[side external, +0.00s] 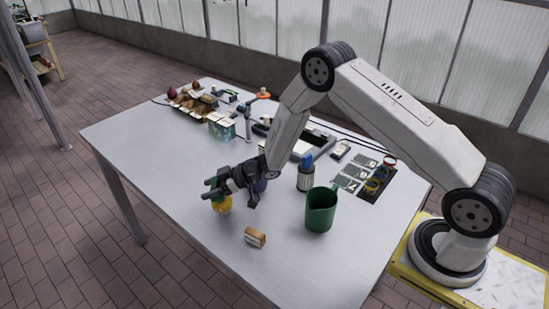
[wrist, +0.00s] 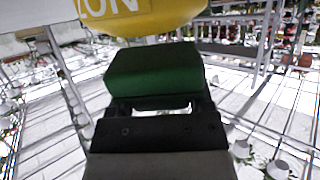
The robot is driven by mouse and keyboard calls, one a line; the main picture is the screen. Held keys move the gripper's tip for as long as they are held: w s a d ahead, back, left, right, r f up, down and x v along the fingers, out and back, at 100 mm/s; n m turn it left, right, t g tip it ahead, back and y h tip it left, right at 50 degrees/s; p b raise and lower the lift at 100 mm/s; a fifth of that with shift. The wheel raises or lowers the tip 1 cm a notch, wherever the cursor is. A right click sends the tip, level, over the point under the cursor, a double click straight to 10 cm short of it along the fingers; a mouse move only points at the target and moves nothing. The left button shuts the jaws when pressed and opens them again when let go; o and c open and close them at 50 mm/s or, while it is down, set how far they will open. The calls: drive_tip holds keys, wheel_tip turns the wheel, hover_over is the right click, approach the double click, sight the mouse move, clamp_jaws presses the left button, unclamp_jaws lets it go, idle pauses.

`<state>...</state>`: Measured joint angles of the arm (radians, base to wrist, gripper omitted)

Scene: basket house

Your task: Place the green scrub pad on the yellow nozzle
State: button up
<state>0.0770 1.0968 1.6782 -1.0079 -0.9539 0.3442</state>
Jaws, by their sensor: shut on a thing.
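My gripper (side external: 216,187) is low over the left front part of the table, its fingers pointing left. In the wrist view it is shut on the green scrub pad (wrist: 155,70), a dark green block held across the jaws. In the side view only small green parts show at the fingertips. A yellow thing (side external: 222,204), which seems to be the yellow nozzle, is just below the fingers and partly hidden by them. In the wrist view a rounded yellow surface with white letters (wrist: 150,18) is just above the pad. I cannot tell whether they touch.
A brown and white block (side external: 255,238) lies in front of the gripper. A green jug (side external: 320,210) and a blue-topped bottle (side external: 306,177) stand to the right. The table's (side external: 165,205) left front is clear.

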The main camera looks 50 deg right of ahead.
drive_tip(key=shift+f, duration=0.5)
drive_tip(key=shift+f, duration=0.15)
drive_tip(key=o, duration=1.3)
drive_tip(key=shift+o, duration=0.2)
drive_tip(key=v, duration=0.7)
drive_tip(key=shift+s+d, duration=0.3)
